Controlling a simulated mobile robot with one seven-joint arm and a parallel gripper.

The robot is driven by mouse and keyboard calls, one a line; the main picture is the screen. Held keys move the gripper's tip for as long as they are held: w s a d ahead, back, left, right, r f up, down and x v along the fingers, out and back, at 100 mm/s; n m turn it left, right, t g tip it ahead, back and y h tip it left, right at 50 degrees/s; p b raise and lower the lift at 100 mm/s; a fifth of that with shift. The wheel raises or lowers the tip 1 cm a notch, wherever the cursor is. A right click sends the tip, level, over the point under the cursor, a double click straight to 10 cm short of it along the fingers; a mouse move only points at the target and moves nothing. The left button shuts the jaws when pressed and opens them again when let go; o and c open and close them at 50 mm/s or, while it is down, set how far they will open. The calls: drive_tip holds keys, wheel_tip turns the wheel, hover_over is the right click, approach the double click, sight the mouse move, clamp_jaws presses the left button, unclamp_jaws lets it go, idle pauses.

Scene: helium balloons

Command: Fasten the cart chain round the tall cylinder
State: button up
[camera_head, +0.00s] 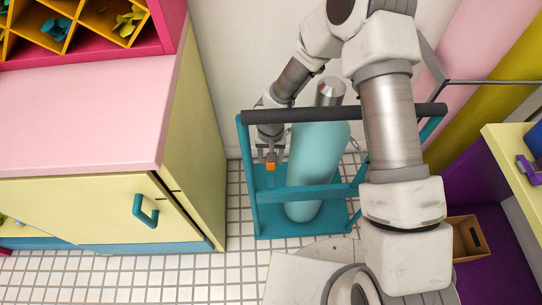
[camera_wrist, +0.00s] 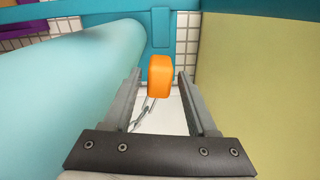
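The tall light-blue cylinder (camera_head: 313,155) with a silver cap stands in the teal cart (camera_head: 249,185), leaning slightly in the head view. In the wrist view the cylinder (camera_wrist: 75,85) fills the left side. An orange block (camera_head: 270,163) is at my gripper (camera_head: 268,158), on the cart's left side. In the wrist view the orange block (camera_wrist: 160,77) sits between my fingertips, with a narrow gap on each side. My gripper is open around it. Silver chain links (camera_wrist: 147,111) show below the block. The chain's far end and its route are unclear.
A yellow cabinet (camera_head: 195,140) with a pink top stands close to the cart's left. The cart's dark handle bar (camera_head: 345,112) crosses above. A purple shelf unit (camera_head: 490,225) with a small cardboard box (camera_head: 470,238) is at right. Tiled floor is clear at front left.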

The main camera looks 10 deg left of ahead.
drive_tip(key=shift+r, duration=0.1)
wheel_tip(320, 180, up, 12)
drive_tip(key=shift+f+p, duration=0.1)
drive_tip(key=shift+p, duration=1.15)
drive_tip(key=shift+c, duration=0.2)
drive_tip(key=shift+w, duration=0.1)
drive_tip(key=shift+c, duration=1.3)
drive_tip(key=w, duration=0.1)
drive_tip(key=w+b, duration=0.1)
drive_tip(key=w, duration=0.2)
drive_tip(key=shift+w+d+f, duration=0.2)
drive_tip(key=shift+d+f, duration=0.15)
clamp_jaws()
drive_tip(key=w+a+f+g+b, duration=0.1)
drive_tip(key=w+g+b, duration=0.1)
drive_tip(key=w, duration=0.4)
drive_tip(key=shift+g+b, duration=0.3)
drive_tip(key=shift+g, duration=0.1)
